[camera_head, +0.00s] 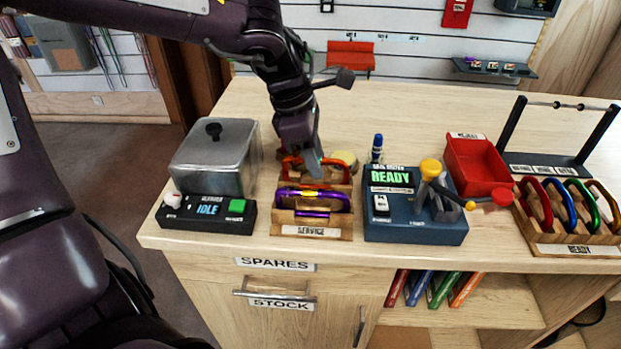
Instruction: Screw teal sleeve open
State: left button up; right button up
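The service rack (311,231) is a wooden stand near the front edge of the counter. It holds a purple carabiner (314,204) in front and an orange-red carabiner (290,163) behind it. My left gripper (313,166) reaches down from above to the orange-red carabiner. A small grey-teal part shows there; I cannot tell whether it is a teal sleeve or a fingertip. The fingers are too small and overlapped to show whether they are open or shut. My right gripper is not in view.
A metal-lidded machine reading IDLE (208,211) stands left of the rack. A blue tester reading READY (415,228) stands right, with a blue bottle (377,148) behind. A red bin (477,165) and a ready rack (577,250) with several carabiners stand farther right. The back counter is clear.

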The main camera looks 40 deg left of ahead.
pick_arm(q)
jog(key=shift+a+f+b, duration=0.1)
jog(key=shift+f+b, duration=0.3)
jog(key=shift+f, duration=0.45)
jog(key=shift+s+a, duration=0.2)
jog(key=shift+a, duration=0.05)
jog(key=shift+f, duration=0.1)
jog(key=shift+d, duration=0.1)
jog(key=shift+w+a+f, duration=0.15)
jog(key=shift+w+a, duration=0.4)
